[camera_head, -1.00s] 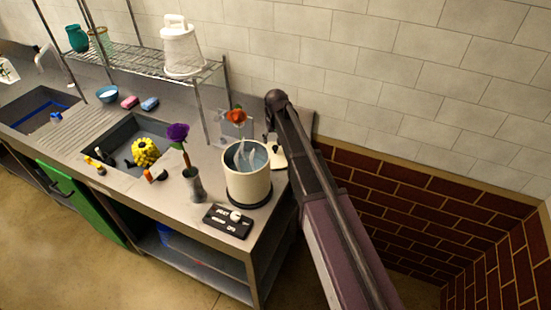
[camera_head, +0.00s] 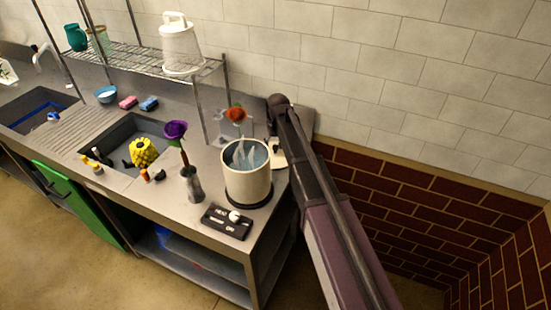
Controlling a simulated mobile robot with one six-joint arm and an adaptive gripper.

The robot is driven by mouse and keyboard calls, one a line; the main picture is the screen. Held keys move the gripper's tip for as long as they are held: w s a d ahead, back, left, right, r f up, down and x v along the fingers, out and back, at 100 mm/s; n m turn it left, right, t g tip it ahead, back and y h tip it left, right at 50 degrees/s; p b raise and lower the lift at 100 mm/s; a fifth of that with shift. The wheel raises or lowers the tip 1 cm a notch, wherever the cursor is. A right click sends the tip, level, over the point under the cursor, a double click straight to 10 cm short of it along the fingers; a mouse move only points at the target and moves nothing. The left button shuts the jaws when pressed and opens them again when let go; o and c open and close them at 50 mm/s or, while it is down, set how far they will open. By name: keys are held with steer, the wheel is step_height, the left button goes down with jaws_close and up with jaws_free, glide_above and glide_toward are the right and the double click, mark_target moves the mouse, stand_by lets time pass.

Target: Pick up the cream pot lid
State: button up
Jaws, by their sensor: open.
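The cream pot (camera_head: 247,183) stands on a dark round base near the right end of the counter, open at the top with water and pale wisps inside. A pale flat piece (camera_head: 278,160) lies just behind and to the right of the pot, partly covered by my arm. It may be the cream pot lid, but too little shows to be sure. My arm crosses from the bottom right to a dark rounded joint above the counter's back right corner. My gripper cannot be made out, so its distance from the pale piece is unclear.
A dark control panel (camera_head: 227,222) lies in front of the pot. A grey vase (camera_head: 193,187) with a purple flower (camera_head: 175,130) stands to its left. An orange-red flower (camera_head: 236,114) rises behind the pot. A wire shelf (camera_head: 140,57) holds a white bucket (camera_head: 181,50). A tiled wall closes the back.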

mark_target(275, 151)
steer(key=shift+w+f+b, duration=0.15)
steer(key=shift+f+b, duration=0.75)
steer(key=shift+f, duration=0.3)
steer(key=shift+c, duration=0.2)
jaws_close()
